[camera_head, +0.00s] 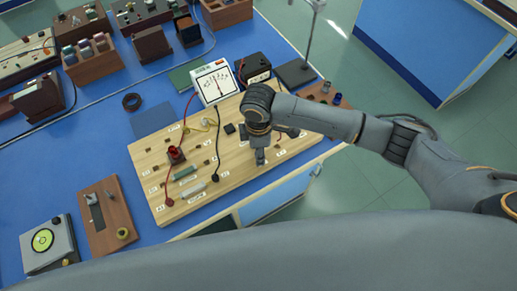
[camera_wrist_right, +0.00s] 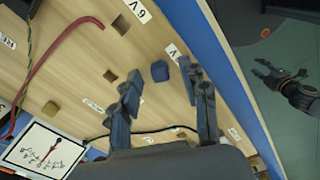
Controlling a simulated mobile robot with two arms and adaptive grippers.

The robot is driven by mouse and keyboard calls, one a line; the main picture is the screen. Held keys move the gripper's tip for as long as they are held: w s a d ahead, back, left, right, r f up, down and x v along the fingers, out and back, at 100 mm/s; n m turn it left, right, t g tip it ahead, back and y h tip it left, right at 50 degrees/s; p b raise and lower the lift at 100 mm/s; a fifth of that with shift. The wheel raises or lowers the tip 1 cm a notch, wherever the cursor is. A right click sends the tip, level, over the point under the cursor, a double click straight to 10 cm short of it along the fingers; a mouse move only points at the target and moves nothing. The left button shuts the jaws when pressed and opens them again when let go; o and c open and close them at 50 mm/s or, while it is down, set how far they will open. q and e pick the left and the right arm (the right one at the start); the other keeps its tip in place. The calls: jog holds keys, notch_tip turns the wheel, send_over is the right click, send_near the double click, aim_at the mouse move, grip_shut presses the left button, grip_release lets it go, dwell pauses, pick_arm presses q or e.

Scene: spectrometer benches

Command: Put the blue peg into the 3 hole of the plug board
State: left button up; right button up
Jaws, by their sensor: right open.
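The blue peg (camera_wrist_right: 160,71) stands on the light wooden plug board (camera_wrist_right: 75,75) in the right wrist view. It appears between the fingertips of my right gripper (camera_wrist_right: 162,76), which is open and not touching it. In the head view my right gripper (camera_head: 261,157) points down over the right part of the plug board (camera_head: 236,172) and hides the peg. Square holes and small labels surround the peg; one label (camera_wrist_right: 139,12) reads 6 V. I cannot make out the 3 label. My left gripper (camera_wrist_right: 285,82) shows over the floor with fingers apart.
A meter (camera_head: 213,82) stands behind the board, with red and black wires across it. A red lamp (camera_head: 176,154) and component blocks sit on the board. A rod stand (camera_head: 296,73) and a wooden block (camera_head: 322,92) are at the right.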

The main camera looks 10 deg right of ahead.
notch_tip(320, 180, up, 12)
dwell(0.4)
jog(key=shift+f, duration=0.1)
